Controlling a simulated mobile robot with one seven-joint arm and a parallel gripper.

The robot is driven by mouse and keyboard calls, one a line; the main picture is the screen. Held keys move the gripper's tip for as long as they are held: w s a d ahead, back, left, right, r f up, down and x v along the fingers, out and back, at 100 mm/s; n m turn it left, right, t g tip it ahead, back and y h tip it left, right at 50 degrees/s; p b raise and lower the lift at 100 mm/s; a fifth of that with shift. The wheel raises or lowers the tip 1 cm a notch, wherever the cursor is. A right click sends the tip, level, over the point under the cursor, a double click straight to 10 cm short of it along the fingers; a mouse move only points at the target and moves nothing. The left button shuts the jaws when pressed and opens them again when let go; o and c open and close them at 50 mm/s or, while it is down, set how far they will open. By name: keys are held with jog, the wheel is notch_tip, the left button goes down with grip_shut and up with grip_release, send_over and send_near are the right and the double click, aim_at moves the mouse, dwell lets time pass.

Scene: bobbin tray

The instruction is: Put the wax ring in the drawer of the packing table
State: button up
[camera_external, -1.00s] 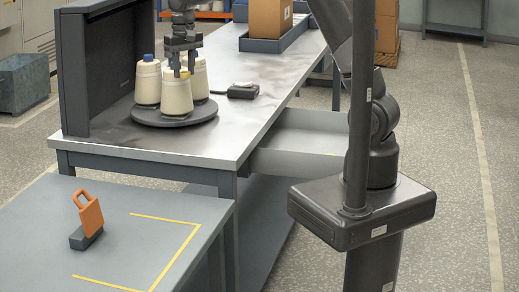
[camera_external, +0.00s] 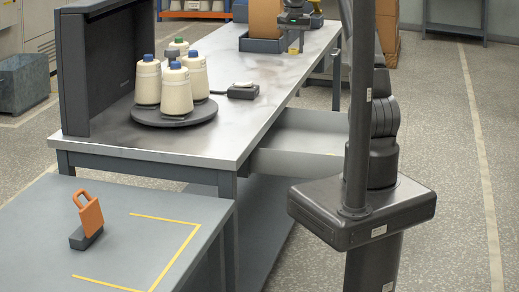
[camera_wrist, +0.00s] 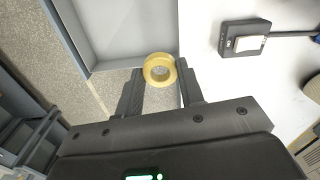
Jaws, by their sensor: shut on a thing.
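My gripper (camera_wrist: 160,80) is shut on the wax ring (camera_wrist: 159,58), a pale yellow ring with a round hole, in the wrist view. In the external view my gripper (camera_external: 294,46) is over the table's right edge, toward the far end; a small yellow spot there may be the ring. The packing table (camera_external: 255,112) has a pale grey top. Its drawer (camera_external: 305,142) is pulled out on the right side and looks empty where visible. In the wrist view the drawer (camera_wrist: 125,30) lies beyond the ring, up and left.
Several capped cones (camera_external: 148,85) stand on a dark round tray (camera_external: 175,115). A small dark device (camera_external: 242,91), also in the wrist view (camera_wrist: 243,38), lies on the table. A cardboard box (camera_external: 265,18) sits in a tray at the far end. A dark panel (camera_external: 100,70) stands at left.

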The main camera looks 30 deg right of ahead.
jog(key=s+d+m, duration=0.2)
jog(key=s+d, duration=0.1)
jog(key=d, duration=0.5)
jog(key=s+d+m, duration=0.1)
jog(key=s+d, duration=0.1)
jog(key=d, duration=0.5)
send_over(332, 140)
notch_tip(332, 140, down, 27)
jog(key=shift+w+f, duration=0.1)
jog(key=shift+f, duration=2.4)
jog(key=shift+f, duration=0.1)
jog(key=o, duration=1)
jog(key=shift+c, duration=0.2)
